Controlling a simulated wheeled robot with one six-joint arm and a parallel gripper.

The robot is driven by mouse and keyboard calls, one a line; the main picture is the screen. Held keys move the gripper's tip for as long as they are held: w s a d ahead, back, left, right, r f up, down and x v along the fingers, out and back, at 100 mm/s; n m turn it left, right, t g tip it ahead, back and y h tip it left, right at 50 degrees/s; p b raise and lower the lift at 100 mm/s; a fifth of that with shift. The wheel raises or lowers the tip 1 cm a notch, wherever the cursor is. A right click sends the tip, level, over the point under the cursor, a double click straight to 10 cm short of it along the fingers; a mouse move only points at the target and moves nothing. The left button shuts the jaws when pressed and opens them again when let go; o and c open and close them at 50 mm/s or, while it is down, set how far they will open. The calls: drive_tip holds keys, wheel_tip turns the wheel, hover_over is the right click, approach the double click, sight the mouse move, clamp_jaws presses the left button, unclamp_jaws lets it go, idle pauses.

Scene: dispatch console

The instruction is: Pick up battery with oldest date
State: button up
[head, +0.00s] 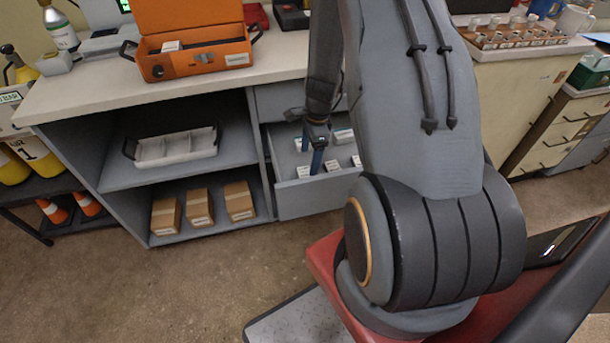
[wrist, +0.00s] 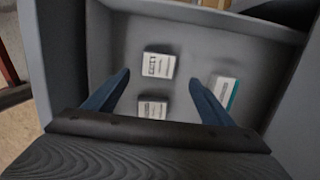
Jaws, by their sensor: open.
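The open grey drawer (head: 315,197) holds several small white battery-like blocks. In the wrist view, one block with a dark-printed label (wrist: 158,65) lies near the middle. Another printed block (wrist: 152,107) lies below it, partly hidden by my gripper's dark bar. A third block with a teal side (wrist: 223,88) lies to the right, beside the right finger. The printed dates are too small to read. My gripper (head: 311,160) points down over the drawer; its blue fingers (wrist: 160,77) are open and apart, with nothing held between them.
The drawer walls surround my gripper closely. An orange case (head: 190,60) stands open on the counter (head: 80,95). Left of the drawer, shelves hold a white divided tray (head: 175,148) and several cardboard boxes (head: 200,208). A rack of small cups (head: 515,35) stands at right.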

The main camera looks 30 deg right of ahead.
sight(305, 173)
drive_tip(key=shift+a+f+p, duration=0.15)
drive_tip(key=shift+a+f, duration=0.1)
drive_tip(key=shift+f, duration=0.8)
drive_tip(key=shift+a+f+p, duration=0.15)
drive_tip(key=shift+a+f, duration=0.1)
drive_tip(key=shift+f, duration=0.8)
drive_tip(key=shift+a+f+p, duration=0.15)
drive_tip(key=shift+a+f, duration=0.1)
drive_tip(key=shift+f, duration=0.8)
drive_tip(key=c, duration=1.3)
drive_tip(key=shift+o, duration=0.2)
drive_tip(key=shift+r, duration=0.1)
